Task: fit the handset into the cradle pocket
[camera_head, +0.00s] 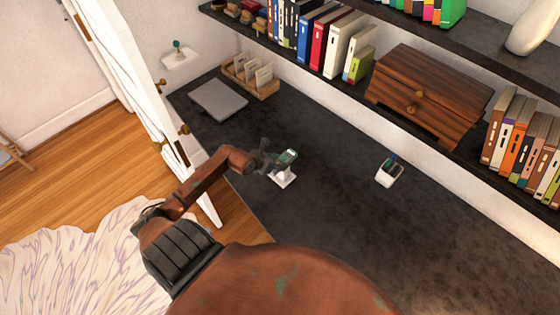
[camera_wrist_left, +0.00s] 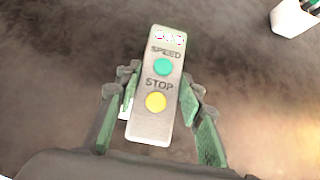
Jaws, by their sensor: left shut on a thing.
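The handset (camera_head: 290,155) is a slim pale-grey bar. In the left wrist view the handset (camera_wrist_left: 152,122) shows a green button marked SPEED and a yellow one marked STOP. My left gripper (camera_head: 272,161) is shut on it, with a green-padded finger on each side in the wrist view (camera_wrist_left: 160,125). A small white stand, which looks like the cradle (camera_head: 284,180), is on the dark desk just below the handset. A sliver of white (camera_wrist_left: 125,108) shows behind the handset's left edge. The pocket is hidden, and I cannot tell whether the handset touches the stand. My right gripper is out of view.
A white cup (camera_head: 386,178) with pens stands to the right, also in the wrist view (camera_wrist_left: 291,17). A grey flat slab (camera_head: 218,100) and a wooden card rack (camera_head: 250,80) lie at the back left. The desk (camera_head: 330,215) between is clear.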

